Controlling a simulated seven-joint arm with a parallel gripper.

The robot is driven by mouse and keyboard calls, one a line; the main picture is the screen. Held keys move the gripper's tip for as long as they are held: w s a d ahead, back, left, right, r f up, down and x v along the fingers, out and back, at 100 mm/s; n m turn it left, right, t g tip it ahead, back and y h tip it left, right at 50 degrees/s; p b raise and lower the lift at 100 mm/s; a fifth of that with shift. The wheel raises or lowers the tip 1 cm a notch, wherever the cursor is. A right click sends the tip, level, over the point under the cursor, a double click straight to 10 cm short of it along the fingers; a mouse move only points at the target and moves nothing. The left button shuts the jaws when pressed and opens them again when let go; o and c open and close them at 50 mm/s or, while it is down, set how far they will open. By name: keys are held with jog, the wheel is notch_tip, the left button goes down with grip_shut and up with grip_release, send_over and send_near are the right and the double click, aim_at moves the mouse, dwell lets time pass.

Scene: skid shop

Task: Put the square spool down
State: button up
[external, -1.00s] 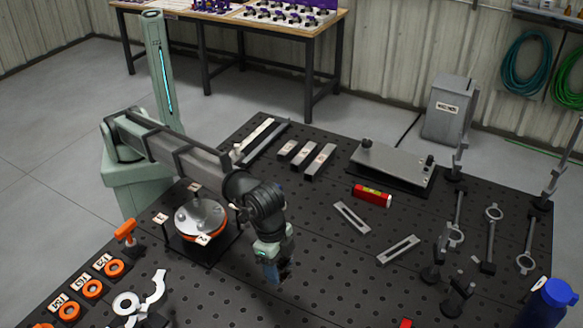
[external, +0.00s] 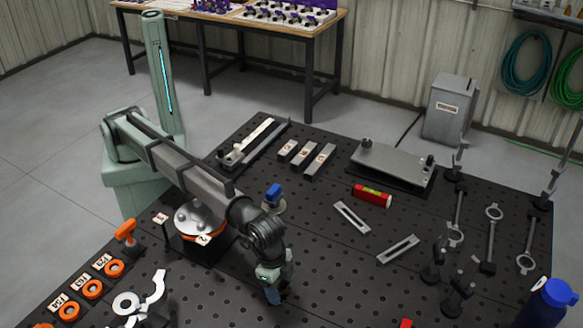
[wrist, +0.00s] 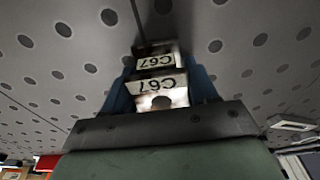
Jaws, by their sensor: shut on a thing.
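My gripper (wrist: 160,95) is shut on the square spool (wrist: 157,84), seen between its blue fingers in the wrist view. The spool looks like a pale metal block with two square ends, both marked C67, one above the other in the picture. In the external view my gripper (external: 275,293) points down over the front middle of the dark perforated table (external: 330,270). The spool is hardly visible there, mostly hidden by the fingers. I cannot tell whether it touches the table.
A blue-topped piece (external: 273,197) stands behind my wrist. A round metal-topped fixture (external: 200,216) is to the left. Slotted bars (external: 398,249), a red level (external: 372,195) and upright clamps (external: 457,298) lie right. Bare table surrounds my gripper.

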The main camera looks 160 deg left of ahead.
jog(key=shift+f, duration=0.15)
jog(key=o, duration=1.2)
jog(key=r, duration=0.4)
jog(key=d+r, duration=0.1)
jog(key=r, duration=0.3)
jog(key=s+r, duration=0.1)
jog(key=r, duration=0.3)
jog(key=shift+s+d+r, duration=0.1)
jog(key=shift+d, duration=0.05)
